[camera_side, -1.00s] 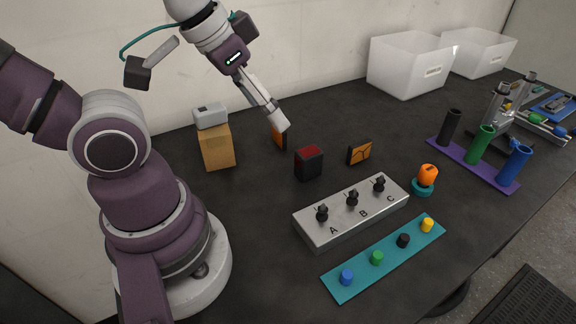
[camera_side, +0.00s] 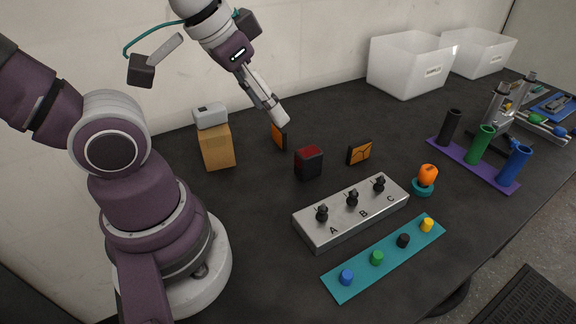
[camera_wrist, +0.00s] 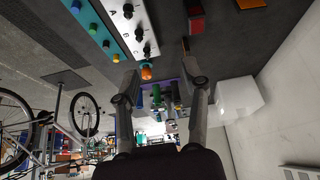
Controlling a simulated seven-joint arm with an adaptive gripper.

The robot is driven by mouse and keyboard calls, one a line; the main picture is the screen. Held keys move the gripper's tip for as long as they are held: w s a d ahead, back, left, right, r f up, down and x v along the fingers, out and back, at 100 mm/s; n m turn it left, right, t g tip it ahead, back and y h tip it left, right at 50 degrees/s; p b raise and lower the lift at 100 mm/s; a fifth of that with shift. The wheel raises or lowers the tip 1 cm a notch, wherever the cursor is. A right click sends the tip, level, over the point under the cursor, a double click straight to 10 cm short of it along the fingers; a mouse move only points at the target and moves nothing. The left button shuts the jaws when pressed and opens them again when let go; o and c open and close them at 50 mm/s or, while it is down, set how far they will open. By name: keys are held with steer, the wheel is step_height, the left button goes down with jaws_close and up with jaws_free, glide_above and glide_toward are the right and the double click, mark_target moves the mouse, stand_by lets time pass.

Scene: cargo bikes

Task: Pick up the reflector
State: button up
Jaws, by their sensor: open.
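Two orange panels with dark edges, which look like reflectors, stand on the dark table in the side view. One panel (camera_side: 279,136) is just below my gripper's tips, left of a black block with a red top (camera_side: 308,162). The other panel (camera_side: 359,152) stands right of that block, behind the switch box. I cannot tell which panel is meant. My gripper (camera_side: 279,117) is open and empty, in the air above the nearer panel. In the wrist view my gripper (camera_wrist: 164,88) has its fingers apart, with a thin orange-edged panel (camera_wrist: 185,45) beyond the right finger.
A cardboard box (camera_side: 217,148) with a grey item on top stands left of the panels. A grey switch box (camera_side: 350,214) and teal peg strip (camera_side: 385,258) lie in front. White bins (camera_side: 408,68) stand at the back; a purple tube rack (camera_side: 470,167) is at right.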

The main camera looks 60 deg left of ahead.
steer(key=w+a+f+n+g+y, duration=0.2)
steer(key=w+a+n, duration=0.4)
steer(key=w+n, duration=0.15)
steer(key=n+g+y, duration=0.2)
steer(key=n+g, duration=0.1)
steer(key=n, duration=0.6)
glide_toward(278, 133)
steer(key=w, duration=0.1)
steer(key=shift+n, duration=0.25)
steer(key=x, duration=0.7)
steer(key=a+x, duration=0.1)
steer(key=x, duration=0.3)
steer(key=shift+s+a+f, duration=0.1)
steer(key=shift+s+f, duration=0.05)
steer(key=shift+s, duration=0.05)
jaws_close()
